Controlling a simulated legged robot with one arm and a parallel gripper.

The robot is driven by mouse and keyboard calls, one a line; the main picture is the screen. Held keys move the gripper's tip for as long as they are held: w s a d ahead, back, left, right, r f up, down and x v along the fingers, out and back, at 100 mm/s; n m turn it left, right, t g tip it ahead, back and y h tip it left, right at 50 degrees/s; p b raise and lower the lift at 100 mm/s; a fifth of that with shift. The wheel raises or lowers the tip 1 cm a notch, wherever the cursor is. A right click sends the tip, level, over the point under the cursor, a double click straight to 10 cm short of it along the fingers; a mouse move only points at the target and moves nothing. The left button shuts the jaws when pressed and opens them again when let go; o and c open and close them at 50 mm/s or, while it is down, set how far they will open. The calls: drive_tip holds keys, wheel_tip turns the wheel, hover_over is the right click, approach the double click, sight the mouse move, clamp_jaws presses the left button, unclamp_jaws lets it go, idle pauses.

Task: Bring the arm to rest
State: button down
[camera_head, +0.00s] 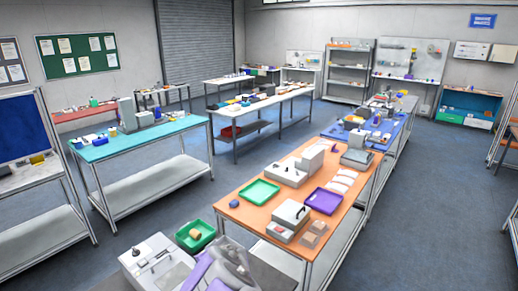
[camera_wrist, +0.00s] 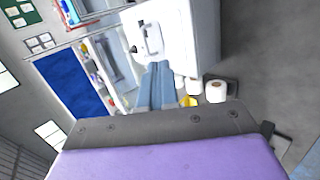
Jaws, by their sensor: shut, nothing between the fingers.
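My gripper (camera_wrist: 159,68) shows in the wrist view beyond the purple and dark grey wrist parts. Its two blue-grey fingers lie side by side and are shut with nothing between them. They overlap the lower part of a white cabinet-like thing (camera_wrist: 195,35) in the picture; I cannot tell any contact. In the head view my folded purple and grey arm is at the bottom, left of the orange table (camera_head: 247,207). The fingers cannot be made out clearly there.
The orange table bears a green tray (camera_head: 244,198), a purple tray (camera_head: 311,202) and several boxes. Another green tray (camera_head: 209,232), with a tan item in it, is near my arm. A teal table (camera_head: 180,131) stands at left. Grey floor (camera_head: 440,200) is clear at right.

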drive_tip(key=w+d+r+m+t+h+b, duration=0.2)
drive_tip(key=d+r+m+h+b, duration=0.25)
drive_tip(key=d, duration=0.85)
drive_tip(key=w+d+r+m+t+h+b, duration=0.15)
drive_tip(key=d+r+m+h, duration=0.45)
drive_tip(key=d, duration=0.7)
drive_tip(key=s+d+m+g+b, duration=0.1)
drive_tip(key=s+d+m+b, duration=0.1)
drive_tip(key=s+d+m, duration=0.6)
drive_tip(key=s+d+f+m+g+b, duration=0.3)
drive_tip(key=s, duration=0.6)
drive_tip(key=s+d+f+m+g+b, duration=0.2)
drive_tip(key=s+d+f+g, duration=0.15)
drive_tip(key=s, duration=0.55)
drive_tip(key=s+a+f+m+g+y+b, duration=0.2)
drive_tip(key=s+a+f, duration=0.1)
drive_tip(key=s, duration=0.7)
drive_tip(key=s+a+f+m+g+y+b, duration=0.1)
drive_tip(key=s+a, duration=0.4)
drive_tip(key=s, duration=0.6)
drive_tip(key=shift+f+m+g+y+b, duration=0.35)
drive_tip(key=shift+f+g+y+b, duration=0.1)
drive_tip(key=shift+f+g+b, duration=0.45)
